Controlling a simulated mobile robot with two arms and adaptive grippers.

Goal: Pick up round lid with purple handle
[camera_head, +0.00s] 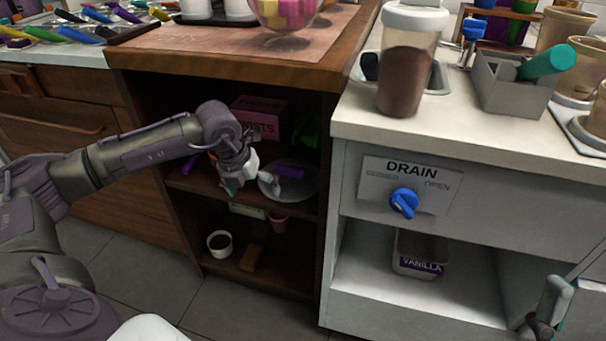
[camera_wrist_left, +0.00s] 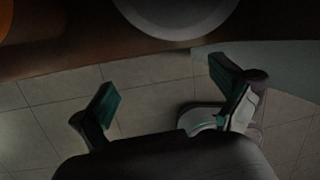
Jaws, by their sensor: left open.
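The round lid (camera_head: 299,188) is a grey disc with a purple handle (camera_head: 290,171) on top. It sits on the upper shelf inside the brown cabinet. My left gripper (camera_head: 235,188) is at the cabinet opening, just left of the lid, and partly covers its left side. In the left wrist view my left gripper (camera_wrist_left: 167,92) is open, its teal-padded fingers apart with nothing between them. A grey round edge (camera_wrist_left: 180,14), which looks like the lid, shows at the top, beyond the fingertips.
A pink box (camera_head: 260,117) stands behind on the same shelf. The lower shelf holds a white cup (camera_head: 220,243) and a small pink cup (camera_head: 278,223). The brown countertop (camera_head: 160,70) overhangs the opening. The grey counter unit (camera_head: 345,220) stands to the right, with a blue drain knob (camera_head: 404,202).

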